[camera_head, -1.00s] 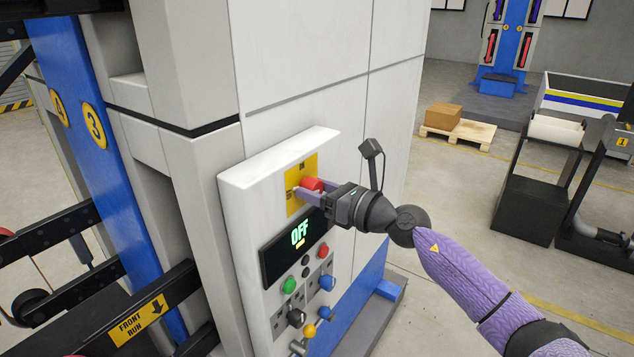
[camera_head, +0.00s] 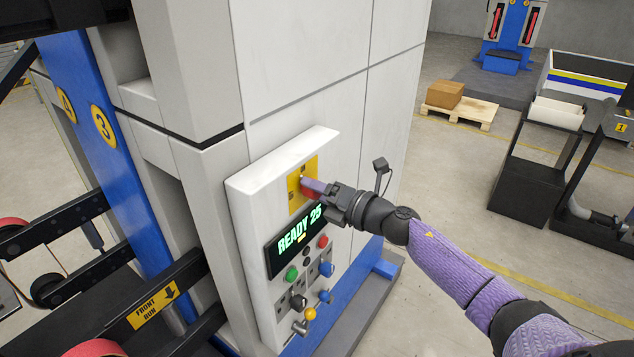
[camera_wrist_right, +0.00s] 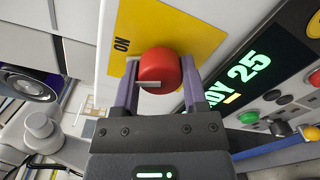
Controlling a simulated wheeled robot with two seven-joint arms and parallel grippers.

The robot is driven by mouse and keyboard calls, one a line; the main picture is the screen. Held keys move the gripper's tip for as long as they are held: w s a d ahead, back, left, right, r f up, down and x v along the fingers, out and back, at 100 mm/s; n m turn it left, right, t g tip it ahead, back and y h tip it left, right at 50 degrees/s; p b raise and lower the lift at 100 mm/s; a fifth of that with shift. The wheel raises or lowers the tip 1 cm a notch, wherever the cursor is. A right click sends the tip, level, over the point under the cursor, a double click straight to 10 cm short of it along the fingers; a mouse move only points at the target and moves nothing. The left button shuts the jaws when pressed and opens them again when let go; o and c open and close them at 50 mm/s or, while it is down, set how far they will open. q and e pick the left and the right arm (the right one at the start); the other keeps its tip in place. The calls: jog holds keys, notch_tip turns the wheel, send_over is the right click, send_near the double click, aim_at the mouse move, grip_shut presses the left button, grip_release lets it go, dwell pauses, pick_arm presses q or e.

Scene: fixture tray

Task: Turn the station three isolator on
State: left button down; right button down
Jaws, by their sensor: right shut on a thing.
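The isolator is a red rotary knob (camera_wrist_right: 160,70) on a yellow plate (camera_wrist_right: 200,25) marked ON, at the top of the white control panel. In the head view the red knob (camera_head: 308,193) shows only partly behind my fingers, on the yellow plate (camera_head: 296,188). My right gripper (camera_head: 313,188) is shut on the knob; in the right wrist view its two purple fingers (camera_wrist_right: 159,88) stand on either side of it. A light pointer bar shows on the knob's face. The panel display (camera_head: 298,240) reads READY 25. My left gripper is not in view.
Below the display are a green button (camera_head: 292,273), a red button (camera_head: 323,241) and several other knobs and switches. A blue post with a yellow 3 disc (camera_head: 102,123) stands left of the cabinet.

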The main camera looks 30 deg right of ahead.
jog(key=shift+m+p, duration=0.95)
jog(key=shift+m, duration=1.05)
jog(key=shift+c, duration=0.7)
grip_release()
jog(key=v, duration=1)
jog(key=shift+b, duration=0.45)
jog(key=shift+d, duration=0.1)
